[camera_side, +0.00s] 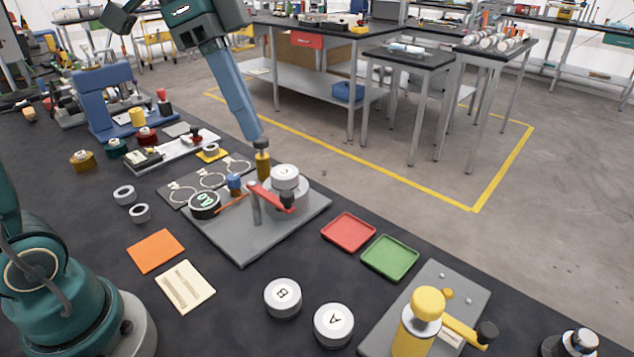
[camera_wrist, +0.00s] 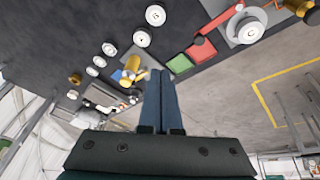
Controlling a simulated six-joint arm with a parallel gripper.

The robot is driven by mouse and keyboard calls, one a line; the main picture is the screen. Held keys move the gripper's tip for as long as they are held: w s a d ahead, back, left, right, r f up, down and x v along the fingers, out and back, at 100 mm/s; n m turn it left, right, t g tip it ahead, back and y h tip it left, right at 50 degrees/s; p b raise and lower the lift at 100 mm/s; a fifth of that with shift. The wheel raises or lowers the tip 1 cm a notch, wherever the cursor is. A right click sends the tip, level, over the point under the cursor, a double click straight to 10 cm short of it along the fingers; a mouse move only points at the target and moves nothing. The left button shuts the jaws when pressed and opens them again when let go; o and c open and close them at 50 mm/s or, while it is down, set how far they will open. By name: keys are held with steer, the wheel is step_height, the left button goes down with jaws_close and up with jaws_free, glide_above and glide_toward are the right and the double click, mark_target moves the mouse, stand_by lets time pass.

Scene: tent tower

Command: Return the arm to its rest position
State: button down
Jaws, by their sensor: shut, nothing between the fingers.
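My gripper (camera_side: 250,135) points down in the side view with its blue fingers together and nothing between them. In that picture its tips appear just above a black-topped brass post (camera_side: 262,163); I cannot tell the distance between them. In the wrist view the shut fingers (camera_wrist: 160,74) stand in the middle, empty. Near the post, a grey base plate (camera_side: 243,246) bears a silver stack (camera_side: 286,178) with a red lever (camera_side: 270,194) beside it.
White-topped cylinders B (camera_side: 283,297) and A (camera_side: 333,324) stand in front. A red tray (camera_side: 348,232), a green tray (camera_side: 390,257) and a yellow clamp (camera_side: 418,320) are to the right. A blue stand (camera_side: 103,100) is at back left.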

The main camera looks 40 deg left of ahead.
steer(key=s+a+f+n+t+y, duration=0.3)
steer(key=s+f+n+t, duration=0.1)
steer(key=s+f+n, duration=0.4)
step_height(320, 180, down, 2)
steer(key=shift+s+f+n+y, duration=0.1)
steer(key=shift+s+n+y, duration=0.2)
steer(key=shift+n, duration=0.6)
